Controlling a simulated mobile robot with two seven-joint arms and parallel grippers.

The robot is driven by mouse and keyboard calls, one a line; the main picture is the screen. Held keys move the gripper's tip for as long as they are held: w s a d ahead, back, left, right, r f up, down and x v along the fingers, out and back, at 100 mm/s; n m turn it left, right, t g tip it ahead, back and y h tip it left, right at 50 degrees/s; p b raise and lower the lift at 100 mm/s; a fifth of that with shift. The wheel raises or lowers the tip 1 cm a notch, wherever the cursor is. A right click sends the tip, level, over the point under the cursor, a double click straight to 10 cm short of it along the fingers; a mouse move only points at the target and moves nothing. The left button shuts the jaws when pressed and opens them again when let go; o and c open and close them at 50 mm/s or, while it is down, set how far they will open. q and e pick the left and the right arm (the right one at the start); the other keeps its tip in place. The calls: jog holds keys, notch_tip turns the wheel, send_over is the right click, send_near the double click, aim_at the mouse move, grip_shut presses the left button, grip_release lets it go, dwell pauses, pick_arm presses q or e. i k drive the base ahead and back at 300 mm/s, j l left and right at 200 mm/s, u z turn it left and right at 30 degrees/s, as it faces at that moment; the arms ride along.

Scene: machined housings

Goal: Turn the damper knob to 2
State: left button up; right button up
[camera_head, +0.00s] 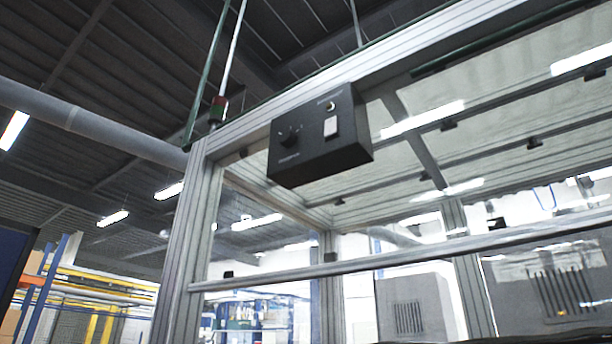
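A dark control box (318,138) is fixed to the aluminium frame, high in the middle of the head view. On the left of its front face is a black knob (290,139) with small pale marks around it. The marks and lettering are too small to read, so I cannot tell the knob's setting. To the knob's right is a pale rocker switch (331,127), with a small round fitting (330,106) above it. Neither gripper shows in this view.
An aluminium post (188,245) stands left of the box, and a top beam (400,55) runs up to the right. A lower crossbar (400,256) spans the frame. Grey vented cabinets (410,305) stand behind it. The space just below the box looks clear.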

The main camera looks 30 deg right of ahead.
aim_at(286, 136)
jog(key=j+z, duration=0.15)
jog(key=z, duration=0.25)
jog(key=i+j+z, duration=0.1)
jog(key=z, duration=0.25)
jog(key=j+z, duration=0.4)
jog(key=l, duration=0.1)
